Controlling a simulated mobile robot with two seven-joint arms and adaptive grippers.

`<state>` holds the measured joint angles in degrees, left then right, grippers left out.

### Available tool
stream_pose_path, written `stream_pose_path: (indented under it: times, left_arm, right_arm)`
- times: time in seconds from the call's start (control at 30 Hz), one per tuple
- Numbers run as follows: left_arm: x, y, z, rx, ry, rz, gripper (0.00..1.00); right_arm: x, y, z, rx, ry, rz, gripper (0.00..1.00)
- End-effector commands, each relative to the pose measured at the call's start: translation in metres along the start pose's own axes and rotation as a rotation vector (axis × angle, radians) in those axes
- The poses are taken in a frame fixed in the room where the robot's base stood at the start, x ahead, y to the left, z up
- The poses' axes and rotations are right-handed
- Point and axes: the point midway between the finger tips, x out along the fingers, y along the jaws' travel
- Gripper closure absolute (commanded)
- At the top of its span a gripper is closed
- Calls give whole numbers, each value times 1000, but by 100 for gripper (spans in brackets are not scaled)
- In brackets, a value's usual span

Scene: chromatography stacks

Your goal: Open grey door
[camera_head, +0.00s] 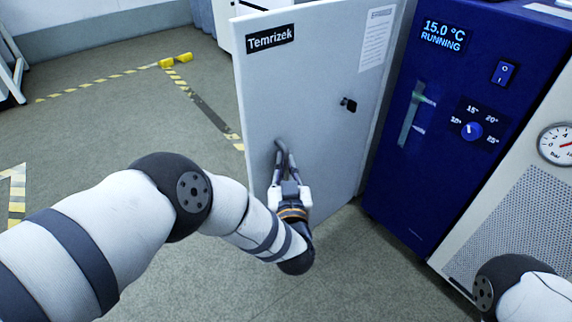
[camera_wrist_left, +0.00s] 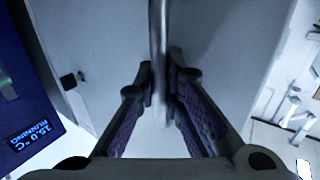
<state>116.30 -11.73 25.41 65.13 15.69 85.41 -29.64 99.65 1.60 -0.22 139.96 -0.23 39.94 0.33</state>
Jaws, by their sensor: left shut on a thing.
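The grey door (camera_head: 315,80) is a tall pale panel with a black "Temrizek" label (camera_head: 270,37) at its top left. It stands left of the blue unit, with its face at an angle to that unit's front. My left gripper (camera_head: 283,150) is at the lower left part of the door. In the left wrist view, its two fingers (camera_wrist_left: 160,85) are closed around a slim metal bar handle (camera_wrist_left: 157,40) on the door face. The gripper hides much of the handle in the head view. My right gripper is out of view; only part of that arm shows at lower right.
A blue unit (camera_head: 450,130) reading 15.0 °C RUNNING stands right of the door. A white perforated unit with a gauge (camera_head: 556,145) is at far right. A small black latch (camera_head: 348,104) sits on the door. Open floor (camera_head: 130,130) with striped tape lies to the left.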

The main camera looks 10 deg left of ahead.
Motion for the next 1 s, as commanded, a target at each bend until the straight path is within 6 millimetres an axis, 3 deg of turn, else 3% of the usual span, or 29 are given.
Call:
stream_pose_path:
  times: [0.23,0.27,0.3,0.63,1.0]
  left_arm:
    - [-1,-3,3,5,-6,-6,100]
    - [-1,-3,3,5,-6,-6,84]
    - [-1,-3,3,4,-6,-5,81]
    - [-6,0,2,2,-6,0,81]
    - [-96,-1,2,4,-7,-1,81]
  right_arm:
    - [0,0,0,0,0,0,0]
    - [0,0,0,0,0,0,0]
    - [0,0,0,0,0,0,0]
    - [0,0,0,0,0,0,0]
    - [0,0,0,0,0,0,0]
